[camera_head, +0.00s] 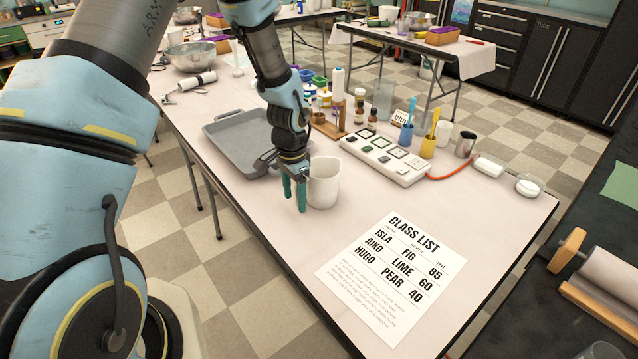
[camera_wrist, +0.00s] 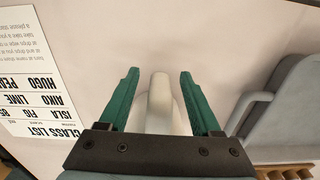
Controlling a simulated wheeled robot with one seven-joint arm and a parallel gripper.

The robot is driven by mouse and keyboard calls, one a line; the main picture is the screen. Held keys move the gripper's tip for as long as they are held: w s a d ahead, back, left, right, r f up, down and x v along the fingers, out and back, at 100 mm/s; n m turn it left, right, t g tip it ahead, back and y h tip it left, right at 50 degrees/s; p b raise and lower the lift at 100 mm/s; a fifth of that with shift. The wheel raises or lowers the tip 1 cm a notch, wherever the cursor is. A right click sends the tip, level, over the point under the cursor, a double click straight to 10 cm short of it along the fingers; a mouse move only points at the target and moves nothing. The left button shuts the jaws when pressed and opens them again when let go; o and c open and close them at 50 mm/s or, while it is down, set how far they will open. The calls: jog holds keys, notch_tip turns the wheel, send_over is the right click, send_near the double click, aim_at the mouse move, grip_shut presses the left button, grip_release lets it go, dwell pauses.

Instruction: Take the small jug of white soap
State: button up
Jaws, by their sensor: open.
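A small white jug (camera_head: 324,184) stands upright on the table beside the grey tray. My gripper (camera_head: 295,203) points down at the jug's left side in the head view, with its green fingers open. In the wrist view the jug (camera_wrist: 160,108) shows between the two open fingers of my gripper (camera_wrist: 159,74), with a gap on each side of its narrow near-vertical part, which looks like the handle. The fingers do not appear closed on it. The jug's contents cannot be seen, and part of it is hidden behind the gripper's base in the wrist view.
A grey tray (camera_head: 222,152) lies to the left of the jug. A class list sheet (camera_head: 392,272) lies in front to the right. A white power strip (camera_head: 385,163) with square pads, bottles and a blue cup (camera_head: 427,148) stand behind. The table in front of the jug is bare.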

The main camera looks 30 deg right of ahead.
grip_shut()
dwell(0.5)
dwell(0.9)
